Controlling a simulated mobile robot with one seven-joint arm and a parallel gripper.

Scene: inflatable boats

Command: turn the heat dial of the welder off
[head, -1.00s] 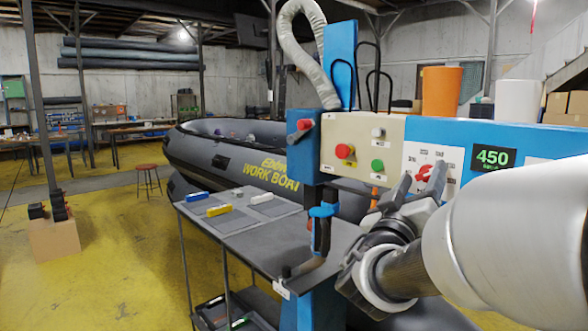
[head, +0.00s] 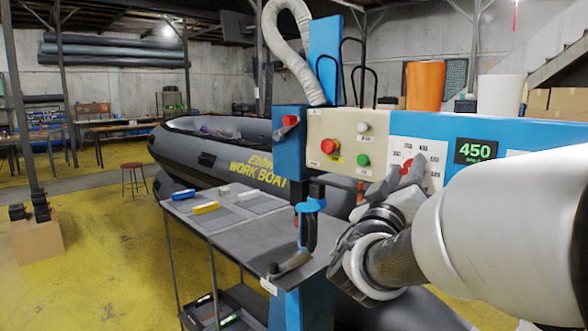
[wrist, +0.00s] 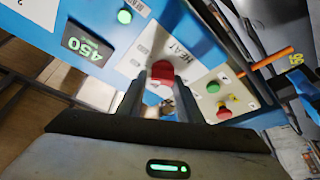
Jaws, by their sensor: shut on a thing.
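The welder's blue panel (head: 520,143) stands at the right in the head view. Its heat dial (head: 408,167) is a red knob on a white scale plate (head: 436,151). The display (head: 475,151) reads 450 in green. In the wrist view the heat dial (wrist: 162,71) shows beside the word HEAT, with the display (wrist: 87,45) upside down to its left. My gripper (head: 405,174) is at the dial, one finger on each side, shut on it. In the wrist view my gripper (wrist: 160,82) covers part of the knob. The dial's exact setting cannot be read.
A cream panel (head: 345,125) left of the dial carries red, green and white buttons. A red-handled switch (head: 289,122) is on a blue box. A grey table (head: 240,235) with small blocks stands below, near a grey boat (head: 225,150). An orange cylinder (head: 425,85) stands on top.

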